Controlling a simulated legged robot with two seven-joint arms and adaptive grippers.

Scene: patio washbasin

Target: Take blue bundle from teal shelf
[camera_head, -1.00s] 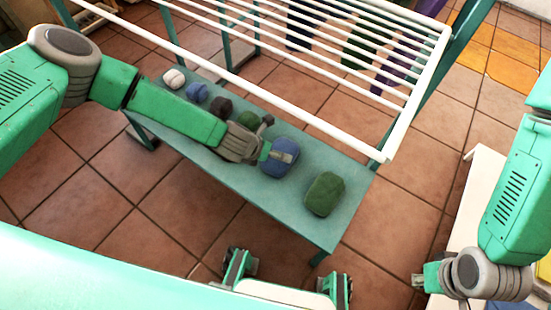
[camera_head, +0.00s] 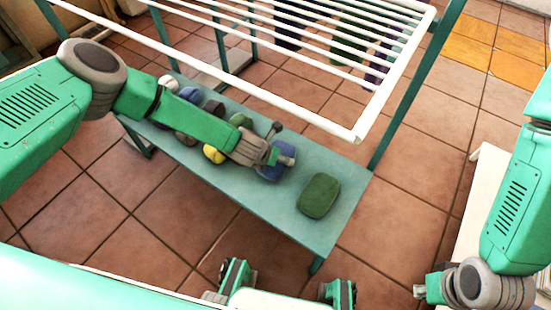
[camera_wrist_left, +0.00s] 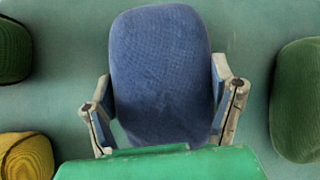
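The blue bundle (camera_head: 274,172) lies on the teal shelf (camera_head: 240,190), partly hidden by my left gripper (camera_head: 281,155). In the left wrist view the blue bundle (camera_wrist_left: 162,75) is between the two fingers of my left gripper (camera_wrist_left: 163,105). The fingers are spread, one close along each side of it; firm contact cannot be made out. The bundle appears to rest on the shelf. My right gripper (camera_head: 428,290) is at the lower right, away from the shelf, with nothing visible in it; its fingers are too small to read.
A dark green bundle (camera_head: 319,196) lies right of the blue one. A yellow bundle (camera_head: 213,154) and several others lie to the left, partly under my left arm. A white drying rack (camera_head: 358,128) overhangs the shelf's far side. A white surface (camera_head: 481,185) stands at right.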

